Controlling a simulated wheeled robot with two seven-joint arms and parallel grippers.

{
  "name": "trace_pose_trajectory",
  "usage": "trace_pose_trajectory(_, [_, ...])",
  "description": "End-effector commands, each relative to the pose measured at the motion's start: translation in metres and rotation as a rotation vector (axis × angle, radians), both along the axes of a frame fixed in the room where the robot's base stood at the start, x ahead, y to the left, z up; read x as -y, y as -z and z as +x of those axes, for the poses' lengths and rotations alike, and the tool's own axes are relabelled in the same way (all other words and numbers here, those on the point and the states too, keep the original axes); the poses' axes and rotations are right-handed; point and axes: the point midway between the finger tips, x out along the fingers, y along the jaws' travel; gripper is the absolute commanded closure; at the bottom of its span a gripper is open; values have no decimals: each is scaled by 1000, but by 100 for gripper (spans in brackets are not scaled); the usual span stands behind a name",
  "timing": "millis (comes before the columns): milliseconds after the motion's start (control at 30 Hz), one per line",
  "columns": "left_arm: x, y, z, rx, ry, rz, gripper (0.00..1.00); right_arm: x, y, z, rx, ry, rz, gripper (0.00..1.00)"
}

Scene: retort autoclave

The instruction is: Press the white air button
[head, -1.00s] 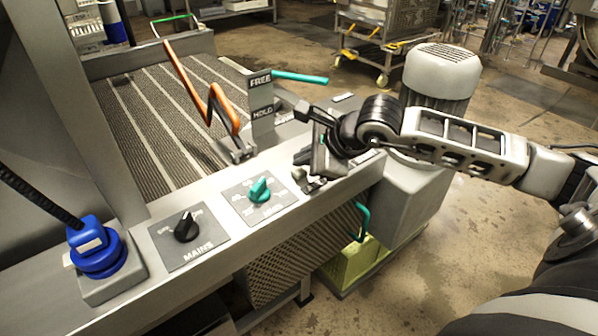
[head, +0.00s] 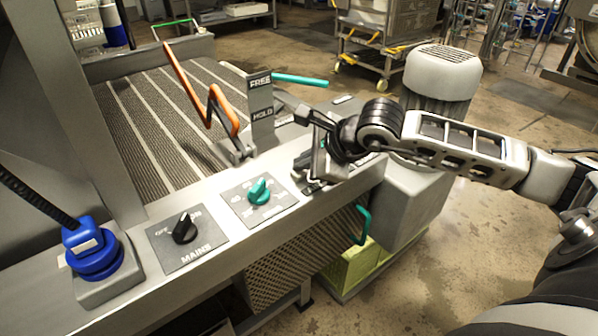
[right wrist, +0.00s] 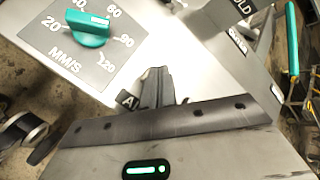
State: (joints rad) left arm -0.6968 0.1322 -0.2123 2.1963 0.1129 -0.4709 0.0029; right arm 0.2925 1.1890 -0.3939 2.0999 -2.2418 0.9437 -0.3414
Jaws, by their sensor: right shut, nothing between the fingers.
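The white air button does not show clearly in either view. In the right wrist view a dark label (right wrist: 127,100) starting with "A" shows on the panel, partly covered by my right gripper (right wrist: 158,75). The shut, empty fingers are at the panel beside that label; I cannot tell if they touch a button. In the head view my right gripper (head: 310,180) is low over the panel's right part, right of the teal dial (head: 259,191). The dial also shows in the right wrist view (right wrist: 88,28). My left gripper is out of view.
The black MAINS switch (head: 184,228) and a blue connector (head: 93,250) lie left along the panel (head: 215,258). A FREE/HOLD plate (head: 261,112) and an orange lever (head: 190,92) stand behind, close to my right gripper. A ribbed conveyor bed (head: 150,120) lies beyond.

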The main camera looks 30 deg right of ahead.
Motion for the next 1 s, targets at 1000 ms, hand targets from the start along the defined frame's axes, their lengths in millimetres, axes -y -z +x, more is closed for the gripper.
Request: trace_pose_trajectory(1000, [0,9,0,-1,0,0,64,0,7,0,-3,0,-1,100])
